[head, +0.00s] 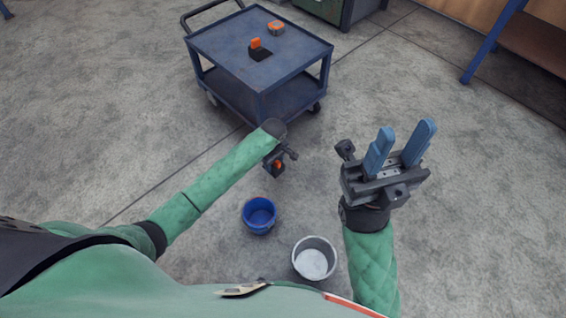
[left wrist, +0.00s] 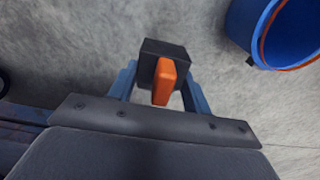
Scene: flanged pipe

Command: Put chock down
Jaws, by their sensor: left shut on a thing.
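A black chock with an orange grip (head: 279,167) is held in my left gripper (head: 276,165), which points down over the grey floor between the cart and the blue bucket. In the left wrist view the chock's orange grip (left wrist: 164,82) sits between the two blue fingers, with its black block (left wrist: 165,48) beyond them. Its height above the floor is hard to tell. A second black chock with an orange grip (head: 259,51) rests on the blue cart's top (head: 220,44). My right gripper (head: 405,130) is raised at the right, fingers apart and empty.
A blue bucket (head: 259,215) stands on the floor below my left gripper; its rim also shows in the left wrist view (left wrist: 245,25). A grey bucket (head: 314,259) stands nearer my body. An orange and grey item (head: 276,27) lies on the cart. Floor to the left is clear.

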